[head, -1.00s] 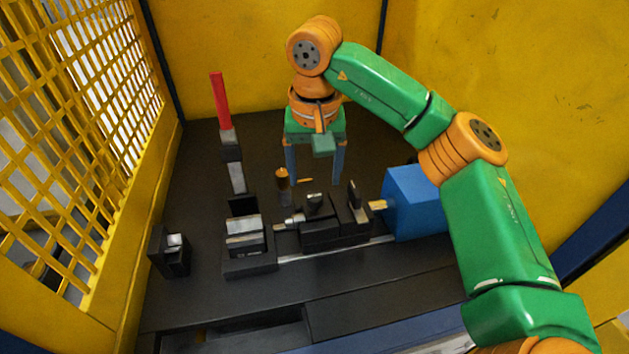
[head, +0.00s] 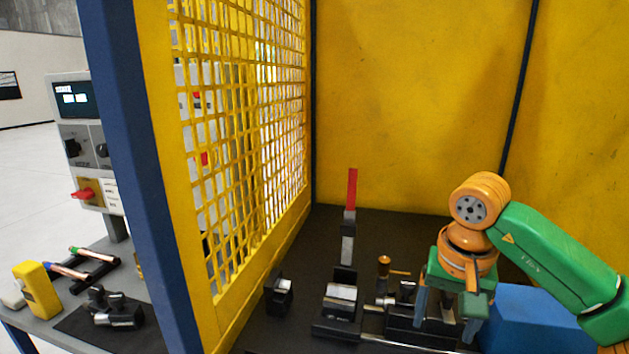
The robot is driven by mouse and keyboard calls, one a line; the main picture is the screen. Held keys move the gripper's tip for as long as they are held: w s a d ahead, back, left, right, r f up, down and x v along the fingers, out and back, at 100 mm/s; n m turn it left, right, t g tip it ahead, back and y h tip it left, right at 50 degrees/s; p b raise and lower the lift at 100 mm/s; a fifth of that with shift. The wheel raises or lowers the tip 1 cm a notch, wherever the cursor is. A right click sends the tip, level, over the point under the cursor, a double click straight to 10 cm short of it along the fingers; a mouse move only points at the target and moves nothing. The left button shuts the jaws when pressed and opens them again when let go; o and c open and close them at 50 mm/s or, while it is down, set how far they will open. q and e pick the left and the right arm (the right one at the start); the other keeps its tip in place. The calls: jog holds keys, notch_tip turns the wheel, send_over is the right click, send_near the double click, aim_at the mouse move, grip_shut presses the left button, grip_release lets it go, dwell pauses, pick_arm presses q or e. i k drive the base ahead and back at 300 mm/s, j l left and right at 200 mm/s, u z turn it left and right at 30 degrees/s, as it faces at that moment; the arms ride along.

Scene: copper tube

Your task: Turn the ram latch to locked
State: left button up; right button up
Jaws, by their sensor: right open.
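I cannot tell for sure which part is the ram latch. A dark post with a copper-coloured top and a short orange lever pointing right (head: 385,268) stands behind the black clamp fixture (head: 397,312); it may be the latch. My right gripper (head: 445,318) hangs down with its two grey-blue fingers apart and nothing visibly between them. It is right of the post and overlaps the fixture's right part, hiding some of it. I cannot see it touching anything. My left gripper is not in view.
A red-handled lever (head: 351,190) stands upright behind a black block. A blue block (head: 530,318) lies right of the gripper. A yellow mesh guard (head: 240,150) bounds the left. Outside it are a control panel with a red switch (head: 83,194) and a side table (head: 60,318).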

aim_at(446, 299)
jog(key=k, duration=1)
